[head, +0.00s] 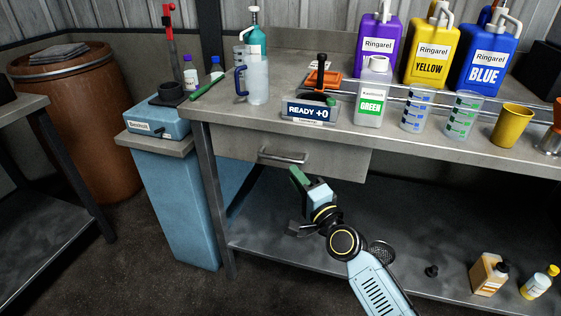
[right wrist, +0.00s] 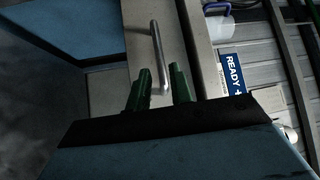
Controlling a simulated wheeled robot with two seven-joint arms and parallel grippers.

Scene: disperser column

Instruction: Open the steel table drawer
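The steel table's drawer (head: 335,162) is under the left part of the worktop (head: 235,113), its grey front looking closed. Its metal bar handle (head: 282,157) runs sideways across the front. My right gripper (head: 298,177) is just below and right of the handle in the head view. In the right wrist view its two green fingers (right wrist: 161,86) are apart, with one end of the handle (right wrist: 157,55) seen between them. I cannot tell whether they touch the bar; they are not closed on it. My left gripper is not in view.
On the worktop stand a blue-handled jug (head: 257,80), a READY sign (head: 309,112), a green-labelled bottle (head: 374,95), beakers and a yellow cup (head: 511,125). The lower shelf (head: 275,235) is mostly clear below the drawer.

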